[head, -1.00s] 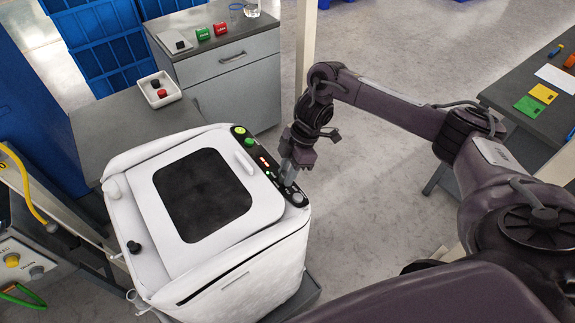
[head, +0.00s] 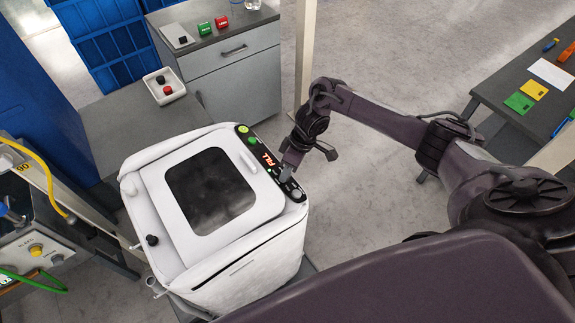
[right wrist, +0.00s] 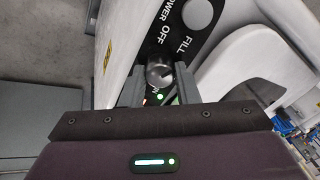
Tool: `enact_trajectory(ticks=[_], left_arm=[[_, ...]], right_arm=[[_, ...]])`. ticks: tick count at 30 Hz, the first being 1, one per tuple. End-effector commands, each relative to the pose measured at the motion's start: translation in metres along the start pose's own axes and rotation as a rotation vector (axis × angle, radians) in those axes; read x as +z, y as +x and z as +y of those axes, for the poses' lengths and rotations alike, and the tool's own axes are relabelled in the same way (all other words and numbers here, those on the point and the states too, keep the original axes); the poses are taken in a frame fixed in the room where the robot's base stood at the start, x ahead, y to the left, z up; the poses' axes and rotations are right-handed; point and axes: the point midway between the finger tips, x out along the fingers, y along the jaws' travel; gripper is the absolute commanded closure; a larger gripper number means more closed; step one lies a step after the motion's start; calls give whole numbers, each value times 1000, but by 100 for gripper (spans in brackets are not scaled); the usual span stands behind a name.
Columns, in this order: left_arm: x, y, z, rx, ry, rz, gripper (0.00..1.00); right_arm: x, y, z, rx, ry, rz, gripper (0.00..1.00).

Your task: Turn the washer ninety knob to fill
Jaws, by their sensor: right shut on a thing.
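The white washer (head: 215,245) with a dark square lid window stands at the centre left of the head view. My left gripper is not in view.
A grey cabinet (head: 232,72) with red and green blocks stands behind the washer. A tray with two buttons (head: 164,86) is on the bench nearby. A table with coloured cards (head: 533,90) is at the right. Open floor lies between.

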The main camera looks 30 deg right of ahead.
Motion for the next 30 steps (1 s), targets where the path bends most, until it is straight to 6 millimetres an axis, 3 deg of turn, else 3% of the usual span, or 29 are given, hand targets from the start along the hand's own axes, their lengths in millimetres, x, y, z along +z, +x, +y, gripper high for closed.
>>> enact_trajectory(ticks=[17,18,23,30], left_arm=[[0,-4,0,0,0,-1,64],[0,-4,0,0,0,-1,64],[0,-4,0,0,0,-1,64],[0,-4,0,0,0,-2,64]], right_arm=[[-2,-1,1,4,35,4,95],[-2,-1,1,4,35,5,71],[-1,-1,0,3,34,3,50],[-1,0,0,3,34,2,50]])
